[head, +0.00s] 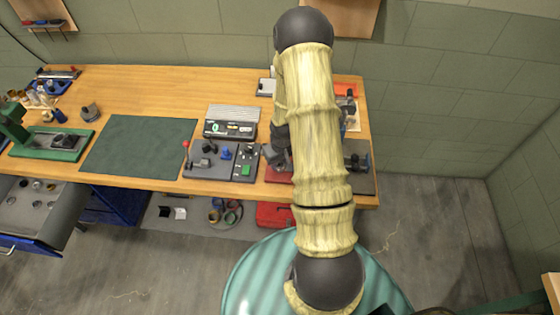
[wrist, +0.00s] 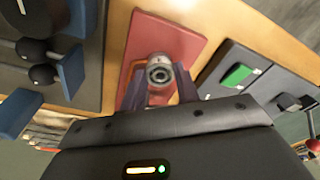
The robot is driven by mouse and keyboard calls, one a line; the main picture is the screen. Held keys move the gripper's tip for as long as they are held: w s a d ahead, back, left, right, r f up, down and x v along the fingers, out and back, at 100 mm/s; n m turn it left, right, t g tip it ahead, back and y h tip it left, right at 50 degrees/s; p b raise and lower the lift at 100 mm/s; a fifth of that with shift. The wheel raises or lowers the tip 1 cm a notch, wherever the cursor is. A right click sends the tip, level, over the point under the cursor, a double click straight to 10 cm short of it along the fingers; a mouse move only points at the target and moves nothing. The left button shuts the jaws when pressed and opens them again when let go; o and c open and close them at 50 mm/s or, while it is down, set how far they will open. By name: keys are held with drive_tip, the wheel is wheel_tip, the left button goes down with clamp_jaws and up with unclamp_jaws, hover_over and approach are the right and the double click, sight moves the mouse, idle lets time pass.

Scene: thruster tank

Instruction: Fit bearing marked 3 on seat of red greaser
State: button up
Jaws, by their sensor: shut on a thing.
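My gripper (wrist: 159,80) is shut on a small round grey bearing (wrist: 158,71), which shows as a ring with a dark centre between the fingertips in the wrist view. No number can be read on it. The bearing is over the red base plate of the red greaser (wrist: 190,43); whether it touches anything below cannot be told. The seat is hidden under the bearing and fingers. In the head view my arm covers most of the greaser, and only a strip of its red base (head: 278,176) shows left of the arm. The bearing is hidden there.
A grey fixture plate with a green block (wrist: 236,76) stands close beside the red base. On its other side is a dark plate with black knobs and blue blocks (wrist: 75,70). A display box (head: 231,124) stands behind. The green mat (head: 140,146) is clear.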

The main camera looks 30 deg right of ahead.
drive_tip(key=o, duration=1.1)
drive_tip(key=shift+c, duration=0.2)
wheel_tip(320, 180, up, 17)
drive_tip(key=s+b, duration=0.1)
drive_tip(key=s, duration=0.1)
drive_tip(key=shift+r+b, duration=0.15)
drive_tip(key=shift+b, duration=0.25)
